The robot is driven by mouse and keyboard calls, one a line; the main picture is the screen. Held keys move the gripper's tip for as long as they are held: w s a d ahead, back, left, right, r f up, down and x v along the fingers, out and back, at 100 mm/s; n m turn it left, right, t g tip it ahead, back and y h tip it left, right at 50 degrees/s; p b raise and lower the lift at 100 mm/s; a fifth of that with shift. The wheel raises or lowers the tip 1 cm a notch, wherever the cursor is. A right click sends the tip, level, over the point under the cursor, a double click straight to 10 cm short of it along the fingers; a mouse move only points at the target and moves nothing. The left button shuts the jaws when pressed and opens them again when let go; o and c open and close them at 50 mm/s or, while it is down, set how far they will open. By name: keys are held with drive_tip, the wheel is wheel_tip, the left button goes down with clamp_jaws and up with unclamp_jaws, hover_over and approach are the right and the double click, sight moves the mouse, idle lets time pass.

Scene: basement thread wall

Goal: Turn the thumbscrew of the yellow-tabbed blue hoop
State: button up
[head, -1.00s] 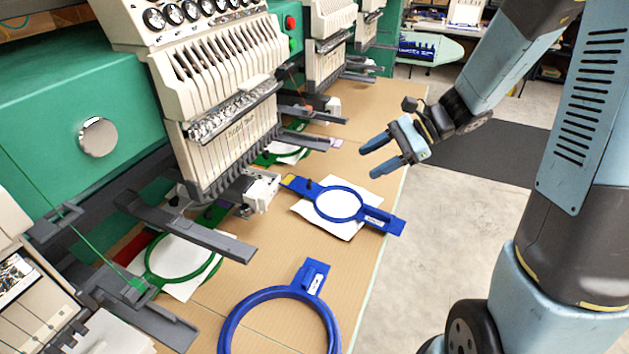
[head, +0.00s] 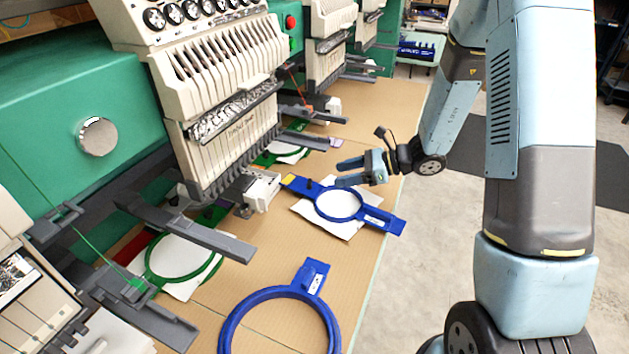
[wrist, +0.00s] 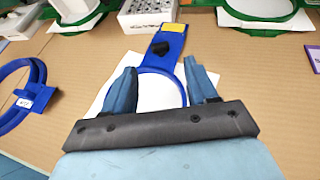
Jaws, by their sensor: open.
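The yellow-tabbed blue hoop (head: 363,212) lies flat on white fabric on the table, and it also shows in the wrist view (wrist: 176,52). Its yellow tab (head: 289,179) is at the end towards the machine. Its dark thumbscrew (head: 309,184) stands by the ring at the tab side; in the wrist view the thumbscrew (wrist: 160,48) shows beyond and between my fingers. My gripper (head: 343,172) is open and empty, above the table just beyond the hoop's ring, fingers pointing towards the machine. In the wrist view the fingers (wrist: 162,75) straddle the ring's outline; part of the ring is hidden by my gripper.
A larger blue hoop (head: 231,323) lies nearer on the table. Green hoops (head: 151,272) sit under the embroidery machine heads (head: 222,130). Grey machine arms (head: 190,228) jut out over the table. Bare tabletop (head: 385,115) lies behind the hoop.

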sight(311, 182)
drive_tip(key=x, duration=0.9)
drive_tip(key=shift+c, duration=0.2)
drive_tip(key=c, duration=1)
drive_tip(key=shift+s+m+t, duration=0.1)
drive_tip(key=shift+m+t, duration=0.2)
drive_tip(key=m+t, duration=0.1)
drive_tip(key=m+t+h, duration=0.1)
drive_tip(key=t, duration=0.1)
drive_tip(key=m+t, duration=0.1)
drive_tip(key=m, duration=0.1)
drive_tip(key=shift+s+a+h, duration=0.1)
drive_tip(key=shift+s+h, duration=0.15)
drive_tip(key=shift+h, duration=0.05)
drive_tip(key=shift+m+t+h, duration=0.3)
drive_tip(key=shift+m+t, duration=0.1)
drive_tip(key=shift+t, duration=0.3)
drive_tip(key=shift+s+a+m+t+h, duration=0.15)
drive_tip(key=shift+m+t+h, duration=1.15)
drive_tip(key=shift+m+t, duration=0.45)
